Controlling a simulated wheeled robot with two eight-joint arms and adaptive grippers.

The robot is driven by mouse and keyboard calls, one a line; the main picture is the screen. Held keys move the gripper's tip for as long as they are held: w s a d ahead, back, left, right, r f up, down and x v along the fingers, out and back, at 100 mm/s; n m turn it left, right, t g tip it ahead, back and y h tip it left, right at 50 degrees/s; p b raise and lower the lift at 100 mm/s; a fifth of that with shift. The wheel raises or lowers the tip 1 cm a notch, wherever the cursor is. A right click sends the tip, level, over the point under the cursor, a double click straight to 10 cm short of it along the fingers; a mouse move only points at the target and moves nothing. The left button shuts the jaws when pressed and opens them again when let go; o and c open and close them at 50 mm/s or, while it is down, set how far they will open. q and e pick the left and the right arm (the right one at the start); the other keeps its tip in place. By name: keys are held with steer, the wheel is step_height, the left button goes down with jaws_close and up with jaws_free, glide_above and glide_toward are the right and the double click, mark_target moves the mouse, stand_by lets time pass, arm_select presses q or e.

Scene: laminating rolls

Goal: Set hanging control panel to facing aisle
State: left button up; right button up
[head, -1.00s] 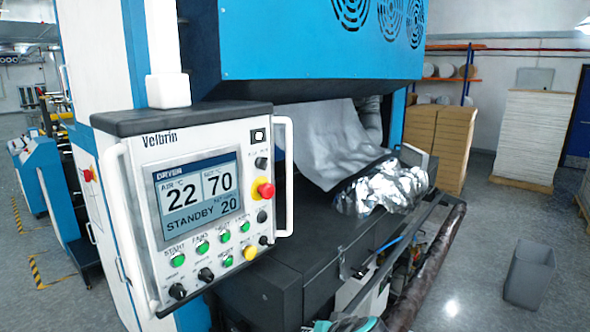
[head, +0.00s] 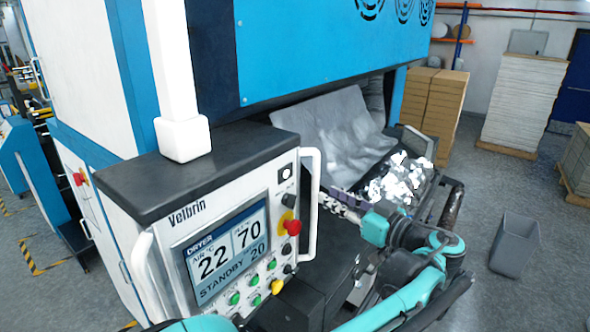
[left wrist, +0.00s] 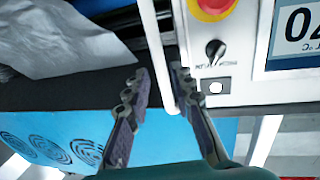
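The hanging control panel (head: 232,235), a grey-white box with a black top, hangs from a white post (head: 172,75). Its screen and buttons face the lower right in the head view. It has a white handle on each side, the right handle (head: 312,200) and the left handle (head: 146,275). My left gripper (head: 329,200) is just right of the right handle, its fingers pointing at it. In the left wrist view the gripper (left wrist: 158,78) is open, with the handle (left wrist: 150,30) showing between the fingertips; contact cannot be told. My right gripper is out of view.
The blue and white machine (head: 300,45) stands close behind the panel. Silver film (head: 400,180) lies on its dark bed beside my left arm. A grey bin (head: 514,245) and stacked boxes (head: 440,105) stand at the right, with open floor between.

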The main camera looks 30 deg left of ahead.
mark_target(318, 187)
arm_select(q)
steer(key=shift+r, duration=0.25)
steer(key=shift+w+a+r+p, duration=0.1)
steer(key=shift+a+r+p, duration=0.1)
steer(key=shift+a+p, duration=0.15)
steer(key=x, duration=0.5)
steer(key=shift+w+a+f, duration=0.1)
steer(key=shift+a+f, duration=0.15)
steer(key=shift+a, duration=0.1)
steer(key=shift+d+r, duration=0.1)
steer(key=shift+d, duration=0.2)
steer(key=shift+a, duration=0.2)
jaws_close()
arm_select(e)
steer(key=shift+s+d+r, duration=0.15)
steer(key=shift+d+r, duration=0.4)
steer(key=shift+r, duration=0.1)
